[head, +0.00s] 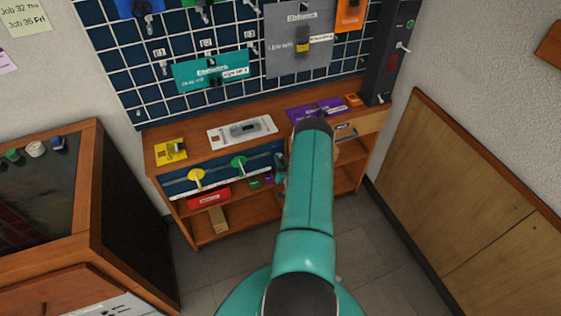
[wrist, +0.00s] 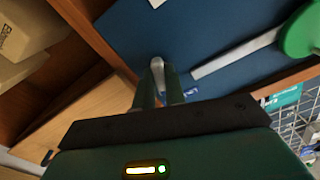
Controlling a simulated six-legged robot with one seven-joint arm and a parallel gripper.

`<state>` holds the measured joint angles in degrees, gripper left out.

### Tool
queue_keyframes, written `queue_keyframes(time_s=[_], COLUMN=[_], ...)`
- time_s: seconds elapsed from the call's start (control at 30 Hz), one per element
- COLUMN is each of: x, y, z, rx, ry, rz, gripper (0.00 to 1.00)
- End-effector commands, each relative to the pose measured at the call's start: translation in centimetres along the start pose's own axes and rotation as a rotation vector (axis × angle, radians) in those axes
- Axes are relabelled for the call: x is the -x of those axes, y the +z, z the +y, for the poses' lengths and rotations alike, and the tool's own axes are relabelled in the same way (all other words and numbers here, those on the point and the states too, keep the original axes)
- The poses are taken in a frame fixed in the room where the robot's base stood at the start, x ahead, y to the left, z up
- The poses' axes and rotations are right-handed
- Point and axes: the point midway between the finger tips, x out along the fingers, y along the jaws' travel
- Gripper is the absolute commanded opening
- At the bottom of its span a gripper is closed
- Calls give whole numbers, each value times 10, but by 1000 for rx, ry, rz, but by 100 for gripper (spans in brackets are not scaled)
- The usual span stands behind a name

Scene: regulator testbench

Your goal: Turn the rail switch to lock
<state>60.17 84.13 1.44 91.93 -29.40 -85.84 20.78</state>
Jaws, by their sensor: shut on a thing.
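The dark blue front panel (head: 219,176) of the bench carries a yellow knob (head: 196,178) and a green knob (head: 238,163), each with a pale lever. My gripper (head: 280,175) is at the right end of this panel. In the wrist view my gripper (wrist: 160,88) is shut on a pale grey lever (wrist: 157,66) standing against the panel. The green knob (wrist: 301,32) and its lever lie to the right, apart from the fingers. The base of the gripped lever is mostly hidden, and no readable label names the rail switch or its lock position.
The wooden bench top (head: 195,145) holds a yellow plate (head: 171,151), a white plate (head: 242,131) and a purple plate (head: 315,110). A gridded board (head: 115,75) rises behind. Open shelves with a red box (head: 208,198) lie below. A dark cabinet (head: 130,215) stands left; floor is free at right.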

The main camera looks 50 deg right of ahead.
Motion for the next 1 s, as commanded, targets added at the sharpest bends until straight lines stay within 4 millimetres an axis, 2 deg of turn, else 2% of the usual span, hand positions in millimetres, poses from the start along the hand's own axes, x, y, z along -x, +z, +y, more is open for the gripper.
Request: queue_keyframes(time_s=[1.0], x=[0], y=[-1], z=[1], rx=[941], ry=[-2], rz=[1], gripper=[0])
